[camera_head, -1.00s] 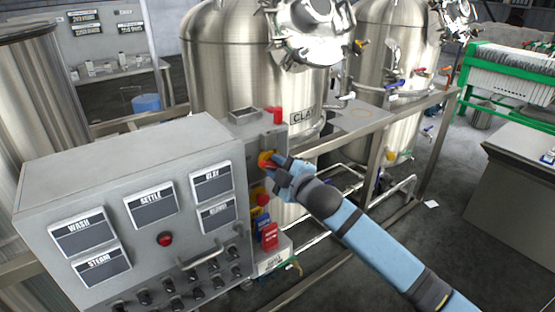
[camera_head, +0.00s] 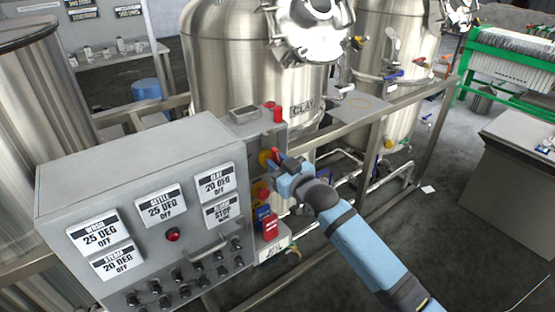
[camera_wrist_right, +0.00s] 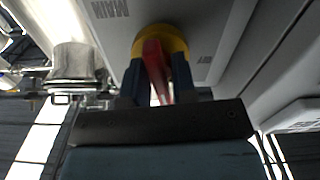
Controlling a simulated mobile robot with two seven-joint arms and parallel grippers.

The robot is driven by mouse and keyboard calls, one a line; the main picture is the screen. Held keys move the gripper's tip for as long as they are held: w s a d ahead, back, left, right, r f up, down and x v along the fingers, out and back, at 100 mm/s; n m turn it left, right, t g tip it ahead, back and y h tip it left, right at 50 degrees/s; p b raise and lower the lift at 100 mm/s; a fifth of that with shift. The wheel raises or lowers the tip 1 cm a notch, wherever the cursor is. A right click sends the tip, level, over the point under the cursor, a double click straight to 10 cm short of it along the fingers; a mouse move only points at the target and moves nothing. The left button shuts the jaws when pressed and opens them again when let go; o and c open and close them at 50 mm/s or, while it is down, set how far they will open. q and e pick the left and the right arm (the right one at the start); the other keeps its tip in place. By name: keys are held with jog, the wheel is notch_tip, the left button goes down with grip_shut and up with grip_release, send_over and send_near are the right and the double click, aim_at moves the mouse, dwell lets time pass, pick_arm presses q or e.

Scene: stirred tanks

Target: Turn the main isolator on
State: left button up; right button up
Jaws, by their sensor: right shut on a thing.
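The main isolator (camera_head: 265,157) is a red handle on a yellow round base, on the side box at the right end of the grey control cabinet. In the right wrist view its red handle (camera_wrist_right: 155,72) stands between my two fingers, with the yellow base (camera_wrist_right: 160,38) behind it and the word MAIN beside it. My right gripper (camera_head: 279,163) is shut on the red handle; it also shows in the right wrist view (camera_wrist_right: 155,88). My left gripper is not in view.
The control cabinet (camera_head: 130,155) has a red lamp (camera_head: 173,234), a bar handle and several black knobs. Steel tanks (camera_head: 245,65) and a frame rail (camera_head: 400,100) stand behind.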

jog(key=shift+m+p, duration=0.3)
jog(key=shift+m, duration=0.5)
jog(key=o, duration=0.7)
jog(key=b+v, duration=0.2)
jog(key=v, duration=1.1)
jog(key=shift+s+d, duration=0.25)
jog(key=shift+s, duration=0.1)
